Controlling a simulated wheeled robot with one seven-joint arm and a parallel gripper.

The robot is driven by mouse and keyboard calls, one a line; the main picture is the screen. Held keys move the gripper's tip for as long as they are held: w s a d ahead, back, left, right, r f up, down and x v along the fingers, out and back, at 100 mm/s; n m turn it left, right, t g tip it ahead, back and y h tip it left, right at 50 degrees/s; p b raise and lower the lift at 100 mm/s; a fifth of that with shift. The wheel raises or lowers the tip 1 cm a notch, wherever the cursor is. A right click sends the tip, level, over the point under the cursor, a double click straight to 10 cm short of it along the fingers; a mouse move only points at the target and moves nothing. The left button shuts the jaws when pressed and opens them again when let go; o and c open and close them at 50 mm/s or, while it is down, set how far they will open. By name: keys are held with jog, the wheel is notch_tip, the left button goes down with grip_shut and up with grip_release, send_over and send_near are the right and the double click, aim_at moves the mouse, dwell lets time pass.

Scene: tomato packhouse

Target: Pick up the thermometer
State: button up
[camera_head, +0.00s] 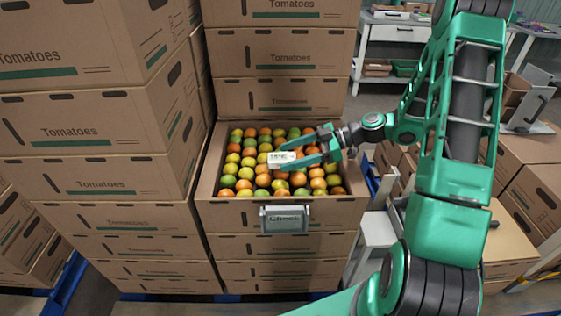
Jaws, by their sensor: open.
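A small white device with dark markings, which looks like the thermometer (287,157), shows at the top of the tomatoes in the open box. My gripper (280,157) reaches in from the right over the box. Its two green fingers are apart, one on the far side and one on the near side of the white device. I cannot tell whether either finger touches it. Part of the device may be hidden behind the fingers.
The open cardboard box (331,208) is full of green, yellow and orange tomatoes. Tall stacks of closed tomato boxes (90,130) stand left and behind (287,50). A white table (396,32) stands at the back right.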

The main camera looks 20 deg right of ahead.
jog(key=shift+x, duration=1.5)
jog(key=c, duration=1.3)
jog(key=shift+r, duration=0.15)
